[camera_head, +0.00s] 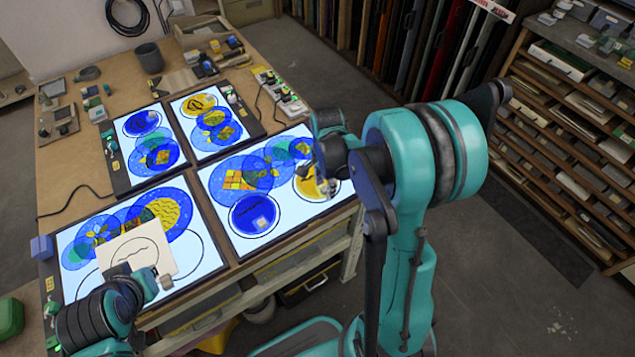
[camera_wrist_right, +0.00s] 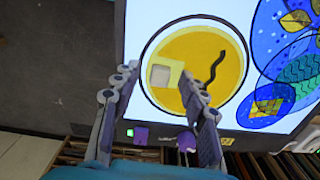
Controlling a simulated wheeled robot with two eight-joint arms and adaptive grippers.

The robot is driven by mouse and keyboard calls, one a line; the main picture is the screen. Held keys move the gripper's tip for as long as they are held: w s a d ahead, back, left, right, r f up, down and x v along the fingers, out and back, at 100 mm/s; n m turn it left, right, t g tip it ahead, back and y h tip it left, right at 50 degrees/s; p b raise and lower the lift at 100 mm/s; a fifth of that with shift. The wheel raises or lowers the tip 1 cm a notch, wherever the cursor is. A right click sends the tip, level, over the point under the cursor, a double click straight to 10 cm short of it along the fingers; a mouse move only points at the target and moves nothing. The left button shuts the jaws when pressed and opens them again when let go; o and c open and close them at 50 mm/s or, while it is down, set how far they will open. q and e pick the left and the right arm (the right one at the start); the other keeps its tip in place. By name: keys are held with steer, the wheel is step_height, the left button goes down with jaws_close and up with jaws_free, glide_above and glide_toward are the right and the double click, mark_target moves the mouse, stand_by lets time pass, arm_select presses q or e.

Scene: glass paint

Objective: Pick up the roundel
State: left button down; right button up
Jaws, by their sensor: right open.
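A yellow roundel (camera_wrist_right: 190,45) with a dark wavy stroke and a small pale square block (camera_wrist_right: 163,76) on it lies on a lit white panel in the right wrist view. In the head view, the yellow roundel (camera_head: 304,184) is at the right edge of the front right light panel, partly hidden. My right gripper (camera_wrist_right: 158,77) is open, its fingers on either side of the block; I cannot tell whether they touch it. My left gripper (camera_head: 150,284) is at the lower left, beside a cream sheet with a wavy line (camera_head: 137,250); its jaw state is unclear.
Several lit panels with blue and yellow discs cover the table's front. A blue roundel with a pale block (camera_head: 240,222) lies left of the yellow one. A dark pot (camera_head: 149,58) and small tools stand at the back. Shelves (camera_head: 580,130) are at the right.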

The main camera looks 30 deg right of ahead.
jaws_close()
steer(key=shift+r, duration=0.1)
